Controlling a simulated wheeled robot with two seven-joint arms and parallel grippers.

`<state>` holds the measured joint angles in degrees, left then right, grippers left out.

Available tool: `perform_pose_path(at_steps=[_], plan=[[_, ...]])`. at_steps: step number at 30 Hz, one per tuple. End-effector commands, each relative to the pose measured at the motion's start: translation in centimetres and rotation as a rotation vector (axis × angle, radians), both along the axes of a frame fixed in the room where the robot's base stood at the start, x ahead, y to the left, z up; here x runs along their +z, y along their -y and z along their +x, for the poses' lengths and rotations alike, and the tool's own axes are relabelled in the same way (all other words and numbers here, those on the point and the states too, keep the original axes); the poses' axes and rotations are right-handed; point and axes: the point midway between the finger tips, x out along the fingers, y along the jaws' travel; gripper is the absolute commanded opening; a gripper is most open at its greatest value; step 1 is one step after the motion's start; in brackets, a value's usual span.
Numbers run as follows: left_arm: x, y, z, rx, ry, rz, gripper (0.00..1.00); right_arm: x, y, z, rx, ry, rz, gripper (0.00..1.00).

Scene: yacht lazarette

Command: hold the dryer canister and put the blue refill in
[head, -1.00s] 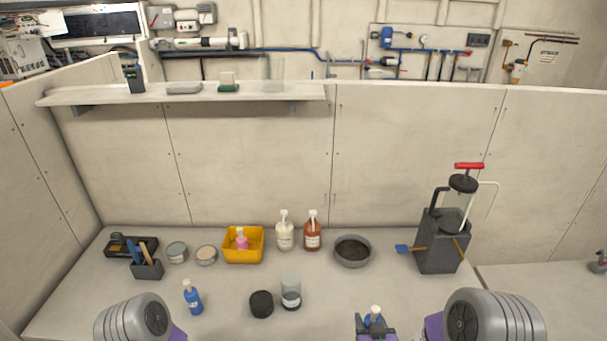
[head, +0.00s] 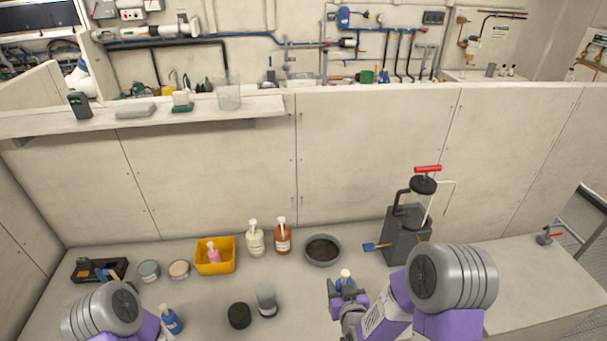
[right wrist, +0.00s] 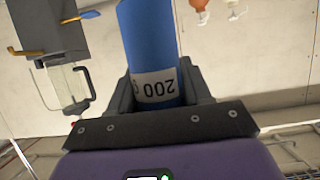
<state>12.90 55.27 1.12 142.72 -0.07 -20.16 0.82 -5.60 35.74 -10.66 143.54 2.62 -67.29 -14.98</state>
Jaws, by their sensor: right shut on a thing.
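My right gripper (head: 345,290) is shut on a blue bottle with a white cap (head: 344,276), low in the middle of the head view.
Another blue bottle (head: 172,321) stands by my left arm. Behind are a yellow bin (head: 216,262), two pump bottles (head: 255,240), (head: 282,238) and a grey bowl (head: 323,262). A dark pump unit with a red handle (head: 405,240) stands behind my right arm.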

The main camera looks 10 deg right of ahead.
Motion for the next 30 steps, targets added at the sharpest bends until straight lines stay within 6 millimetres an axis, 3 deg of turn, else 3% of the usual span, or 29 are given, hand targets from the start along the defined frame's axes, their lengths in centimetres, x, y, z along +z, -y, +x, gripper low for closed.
perform_pose_path(at_steps=[4,8,15,21,30], plan=[[-0.3,0.0,0.0,0.0,0.0,0.0,1.0,-0.2,-0.3,0.3,0.007,0.003,0.002,0.13],[-1.8,0.0,0.0,0.0,0.001,0.0,1.0,-1.2,-1.7,1.7,0.045,0.006,0.008,0.13],[-7.0,0.0,0.0,0.0,0.0,0.0,1.0,-3.9,-7.8,6.3,0.197,0.009,0.026,0.13],[-11.2,0.0,0.0,0.0,0.001,0.0,1.0,-5.0,-13.7,9.5,0.334,0.009,0.025,0.13],[-15.6,0.0,0.0,0.0,0.001,0.0,1.0,-5.0,-20.6,11.6,0.487,0.006,0.007,0.13]])
